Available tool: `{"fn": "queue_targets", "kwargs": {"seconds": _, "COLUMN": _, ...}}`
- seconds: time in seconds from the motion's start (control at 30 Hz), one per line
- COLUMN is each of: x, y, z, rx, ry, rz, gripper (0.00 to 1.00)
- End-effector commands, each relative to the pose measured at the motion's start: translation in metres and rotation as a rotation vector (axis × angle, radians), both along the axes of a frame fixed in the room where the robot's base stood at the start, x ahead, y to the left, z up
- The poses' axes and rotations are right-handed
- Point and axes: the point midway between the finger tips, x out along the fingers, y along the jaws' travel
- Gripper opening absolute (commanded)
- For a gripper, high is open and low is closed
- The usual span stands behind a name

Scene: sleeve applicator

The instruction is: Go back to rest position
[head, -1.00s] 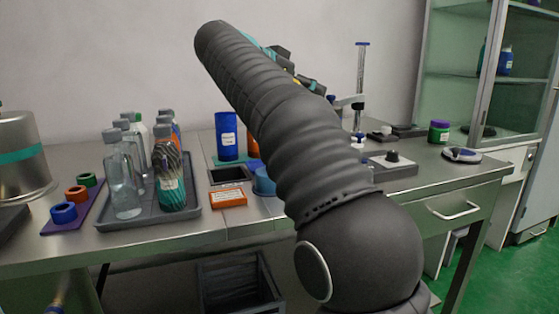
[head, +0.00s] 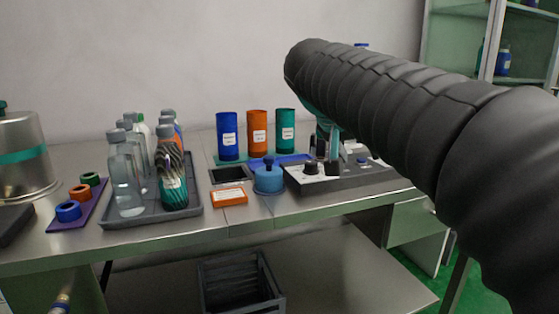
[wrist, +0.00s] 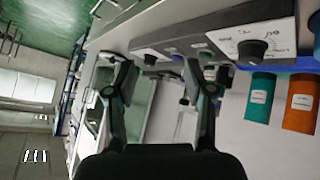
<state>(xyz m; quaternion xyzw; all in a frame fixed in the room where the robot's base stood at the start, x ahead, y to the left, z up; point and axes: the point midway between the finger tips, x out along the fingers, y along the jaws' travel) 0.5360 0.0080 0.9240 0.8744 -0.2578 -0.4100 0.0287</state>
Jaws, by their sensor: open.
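My gripper (wrist: 162,80) is open in the wrist view, with two dark fingers apart and nothing between them. In the head view my arm reaches from the right edge up to the middle of the picture. It hides much of my gripper, which hangs near the grey control box (head: 345,181). The control box also shows at the top of the wrist view (wrist: 278,38), with a black knob. Whether my gripper touches anything there cannot be told from the head view.
A tray (head: 150,218) with several bottles stands on the steel bench at left. Blue (head: 227,135), orange (head: 257,132) and teal (head: 285,130) cylinders stand at the back. A blue knobbed pot (head: 269,179) and orange box (head: 229,197) sit in front. A dark crate (head: 240,285) is below.

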Motion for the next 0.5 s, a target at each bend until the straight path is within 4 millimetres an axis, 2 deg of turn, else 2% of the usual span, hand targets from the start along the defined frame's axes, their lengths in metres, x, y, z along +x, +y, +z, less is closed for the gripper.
{"fn": "queue_targets", "kwargs": {"seconds": 0.03, "x": -0.020, "y": -0.009, "z": -0.014, "rx": 0.018, "ry": 0.034, "rz": 0.032, "gripper": 0.53}}
{"fn": "queue_targets", "kwargs": {"seconds": 0.2, "x": -0.080, "y": -0.020, "z": -0.068, "rx": 0.091, "ry": 0.132, "rz": 0.156, "gripper": 0.53}}
{"fn": "queue_targets", "kwargs": {"seconds": 0.5, "x": -0.185, "y": -0.019, "z": -0.175, "rx": 0.235, "ry": 0.206, "rz": 0.334, "gripper": 0.53}}
